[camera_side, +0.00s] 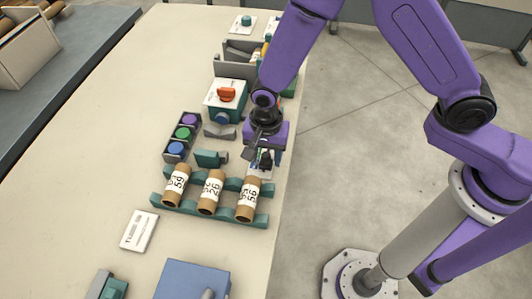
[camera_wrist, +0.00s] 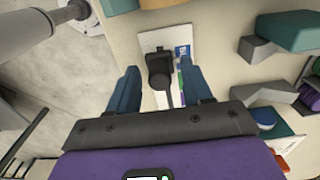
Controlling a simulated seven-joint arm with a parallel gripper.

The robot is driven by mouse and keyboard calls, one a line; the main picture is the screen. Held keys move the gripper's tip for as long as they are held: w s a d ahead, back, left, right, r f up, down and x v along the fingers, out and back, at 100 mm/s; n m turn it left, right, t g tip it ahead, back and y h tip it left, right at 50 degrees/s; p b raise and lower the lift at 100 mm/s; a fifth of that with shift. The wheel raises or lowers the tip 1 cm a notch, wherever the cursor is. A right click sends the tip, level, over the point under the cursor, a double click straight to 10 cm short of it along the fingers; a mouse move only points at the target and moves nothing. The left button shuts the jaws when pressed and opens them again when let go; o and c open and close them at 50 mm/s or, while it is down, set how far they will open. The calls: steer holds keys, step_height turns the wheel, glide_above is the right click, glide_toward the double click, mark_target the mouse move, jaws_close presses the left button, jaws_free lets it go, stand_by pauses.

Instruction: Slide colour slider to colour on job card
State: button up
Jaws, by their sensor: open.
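In the wrist view a black slider knob with a stem (camera_wrist: 160,68) stands on a pale plate (camera_wrist: 150,42) and lies between my fingers. Beside it on the plate are a blue patch (camera_wrist: 183,51) and narrow green and purplish colour marks, partly hidden by a finger. My gripper (camera_wrist: 160,90) is open, its fingers on either side of the knob with gaps showing. In the side view my gripper (camera_side: 262,160) is low over the bench's right edge and hides most of the slider. A white card with print (camera_side: 139,231) lies at the front left; its text is unreadable.
Three labelled cardboard tubes (camera_side: 211,192) lie on a green rack just in front of my gripper. A dark tray of purple, green and blue round pieces (camera_side: 183,133) is to the left. A red knob (camera_side: 227,95) tops a box behind.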

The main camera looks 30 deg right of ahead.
jaws_close()
steer(key=w+d, duration=0.5)
steer(key=shift+w+d, duration=0.25)
jaws_free()
step_height(320, 180, up, 18)
steer(key=shift+f, duration=0.25)
stand_by(0.4)
stand_by(0.4)
